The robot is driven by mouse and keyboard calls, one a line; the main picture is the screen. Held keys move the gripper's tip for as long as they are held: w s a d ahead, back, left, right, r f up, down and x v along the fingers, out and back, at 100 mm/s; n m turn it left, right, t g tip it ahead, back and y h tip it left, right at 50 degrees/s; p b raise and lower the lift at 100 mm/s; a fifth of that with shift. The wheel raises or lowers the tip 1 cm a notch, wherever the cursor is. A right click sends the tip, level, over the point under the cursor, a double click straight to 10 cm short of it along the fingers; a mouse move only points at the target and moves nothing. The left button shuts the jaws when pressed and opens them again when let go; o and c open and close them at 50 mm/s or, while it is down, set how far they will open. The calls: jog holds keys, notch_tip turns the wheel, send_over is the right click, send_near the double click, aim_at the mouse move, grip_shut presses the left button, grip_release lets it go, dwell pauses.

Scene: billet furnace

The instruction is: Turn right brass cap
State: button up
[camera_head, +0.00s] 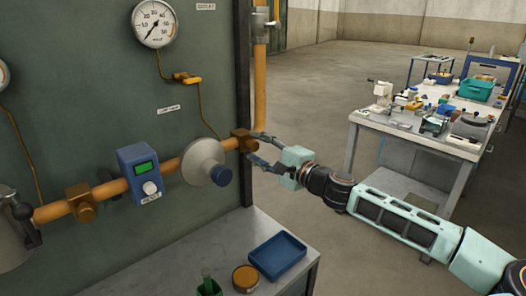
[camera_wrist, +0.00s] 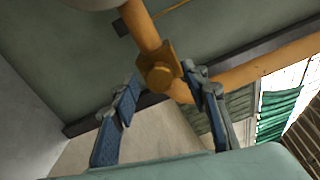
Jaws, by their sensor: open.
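The right brass cap (camera_head: 243,140) sits on a brass block at the right end of the orange pipe (camera_head: 170,165), by the panel's edge. In the wrist view the cap (camera_wrist: 158,76) shows as a round boss facing me. My gripper (camera_head: 256,147) is open, its fingers pointing at the cap. In the wrist view the fingertips of my gripper (camera_wrist: 160,84) lie on either side of the cap, with gaps visible. I cannot tell how deep the cap lies between them. A left brass cap (camera_head: 84,208) sits further left on the pipe.
A blue meter box (camera_head: 140,172) is further left. Below, a bench carries a blue tray (camera_head: 278,256), a brass tin (camera_head: 245,278) and a green bottle. A cluttered table (camera_head: 400,133) stands at right.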

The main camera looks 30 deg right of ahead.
jog(key=s+d, duration=0.1)
jog(key=s, duration=1.1)
jog(key=shift+d, duration=0.35)
